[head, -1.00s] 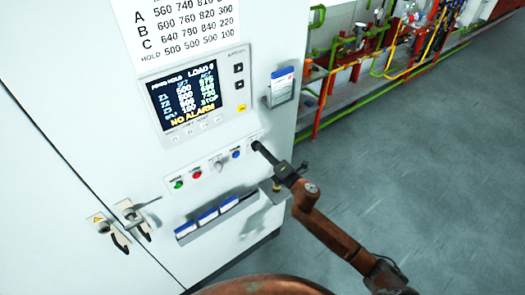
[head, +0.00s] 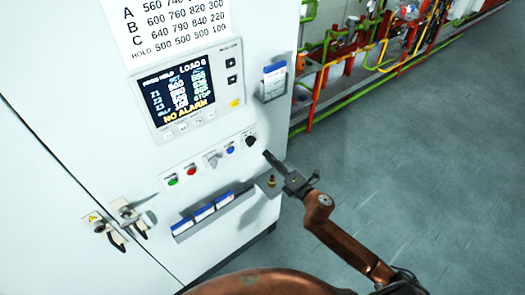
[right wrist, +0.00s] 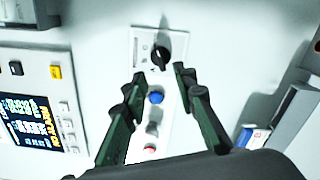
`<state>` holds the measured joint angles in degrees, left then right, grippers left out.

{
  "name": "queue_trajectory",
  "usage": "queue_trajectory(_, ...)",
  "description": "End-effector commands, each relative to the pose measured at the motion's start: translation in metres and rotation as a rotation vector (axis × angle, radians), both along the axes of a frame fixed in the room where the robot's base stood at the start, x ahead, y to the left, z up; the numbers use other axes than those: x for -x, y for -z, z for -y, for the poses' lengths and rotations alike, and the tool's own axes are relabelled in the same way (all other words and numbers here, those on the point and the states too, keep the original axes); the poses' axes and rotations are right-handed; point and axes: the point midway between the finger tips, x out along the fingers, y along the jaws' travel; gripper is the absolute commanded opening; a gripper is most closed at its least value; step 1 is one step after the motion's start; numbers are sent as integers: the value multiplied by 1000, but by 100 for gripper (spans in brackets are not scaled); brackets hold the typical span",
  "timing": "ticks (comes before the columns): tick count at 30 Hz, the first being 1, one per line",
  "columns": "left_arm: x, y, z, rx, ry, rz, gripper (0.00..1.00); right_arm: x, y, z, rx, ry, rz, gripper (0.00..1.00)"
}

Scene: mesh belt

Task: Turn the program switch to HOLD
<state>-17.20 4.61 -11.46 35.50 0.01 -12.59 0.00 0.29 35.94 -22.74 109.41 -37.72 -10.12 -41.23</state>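The program switch (head: 250,140) is a black knob at the right end of the control row on the white cabinet. It also shows in the right wrist view (right wrist: 161,57), on a pale plate. The screen (head: 180,91) reads "PROG HOLD" at its top and "NO ALARM" at its bottom. My right gripper (head: 268,156) is just to the right of and below the knob, apart from it. In the right wrist view its two fingers (right wrist: 159,78) are spread with nothing between the tips, and the knob lies beyond them. My left gripper is not in view.
Blue, grey, red and green controls (head: 191,170) line up left of the knob. A shelf with blue-edged blocks (head: 204,213) and a brass-topped bracket (head: 270,182) jut out below. A card holder (head: 273,80) is above right. Floor at right is clear.

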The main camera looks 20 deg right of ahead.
Motion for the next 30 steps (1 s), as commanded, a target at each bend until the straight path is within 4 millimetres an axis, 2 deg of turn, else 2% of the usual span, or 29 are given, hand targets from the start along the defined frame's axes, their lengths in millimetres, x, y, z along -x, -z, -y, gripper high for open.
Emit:
queue_trajectory(3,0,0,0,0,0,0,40,17,0,7,-1,1,-1,26)
queue_trajectory(8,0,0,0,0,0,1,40,29,0,11,-1,1,0,26)
queue_trajectory(25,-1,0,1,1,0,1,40,30,1,12,-2,1,-1,26)
queue_trajectory(28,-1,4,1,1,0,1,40,28,16,18,-19,16,-27,26)
queue_trajectory(30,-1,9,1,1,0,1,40,24,42,28,-50,43,-69,26)
